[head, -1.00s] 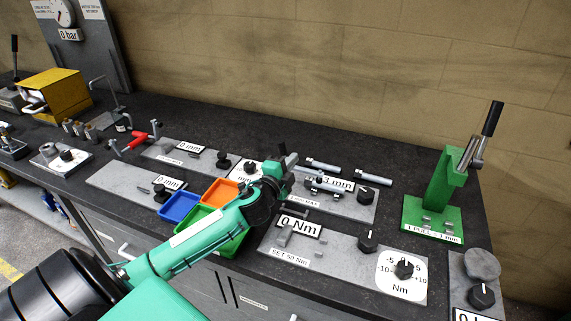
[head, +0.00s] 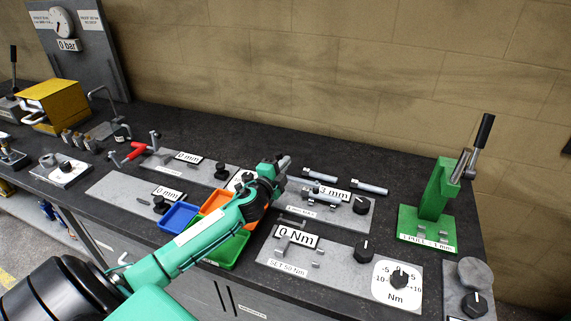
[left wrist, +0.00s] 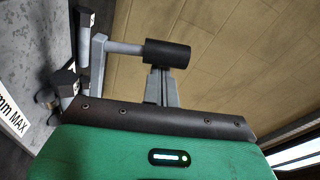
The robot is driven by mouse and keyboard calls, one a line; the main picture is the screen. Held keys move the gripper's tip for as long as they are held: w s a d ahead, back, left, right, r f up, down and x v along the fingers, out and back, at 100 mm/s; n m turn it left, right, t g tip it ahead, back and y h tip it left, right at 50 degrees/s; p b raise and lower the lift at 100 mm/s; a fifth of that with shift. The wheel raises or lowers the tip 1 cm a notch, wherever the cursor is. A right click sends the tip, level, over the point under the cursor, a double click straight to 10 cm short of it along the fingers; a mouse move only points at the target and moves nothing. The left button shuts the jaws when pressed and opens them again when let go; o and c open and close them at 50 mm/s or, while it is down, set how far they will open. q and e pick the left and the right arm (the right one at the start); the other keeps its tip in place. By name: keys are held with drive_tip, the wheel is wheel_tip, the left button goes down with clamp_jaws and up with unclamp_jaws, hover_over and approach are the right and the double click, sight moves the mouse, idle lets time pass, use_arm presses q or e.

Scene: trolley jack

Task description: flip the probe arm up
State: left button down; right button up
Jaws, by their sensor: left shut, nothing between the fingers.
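My left gripper (head: 284,163) is shut and empty, at the left end of the grey plate (head: 358,222) with the 3 mm readout (head: 331,193). In the left wrist view its fingers (left wrist: 161,88) point toward a black cylindrical grip (left wrist: 167,54). The grip sits on a grey rod (left wrist: 125,48) that sticks out sideways from a grey upright post (left wrist: 98,66); this looks like the probe arm. The fingers overlap the grip's lower edge; I cannot tell whether they touch. In the head view my gripper hides much of this fixture. My right gripper is not in view.
Loose bolts (head: 370,187) lie behind the plate. A green stand with a lever (head: 437,190) is at the right. Blue (head: 178,216) and orange (head: 212,202) bins sit beside my forearm. The 0 Nm plate (head: 330,262) is in front.

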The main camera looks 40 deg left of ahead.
use_arm(q)
drive_tip(key=shift+s+a+n+b, duration=0.1)
drive_tip(key=shift+a+n+b, duration=0.3)
drive_tip(key=shift+n, duration=0.3)
drive_tip(key=shift+a, duration=0.1)
drive_tip(key=s+a+f+n+t+y+b, duration=0.1)
drive_tip(key=a+n, duration=0.4)
drive_tip(key=n, duration=0.5)
drive_tip(key=f+b, duration=0.1)
drive_tip(key=b, duration=0.1)
drive_tip(key=shift+s+a+f+b, duration=0.2)
drive_tip(key=shift+f+b, duration=0.1)
drive_tip(key=shift+f, duration=0.05)
drive_tip(key=shift+a+f, duration=0.1)
idle(0.5)
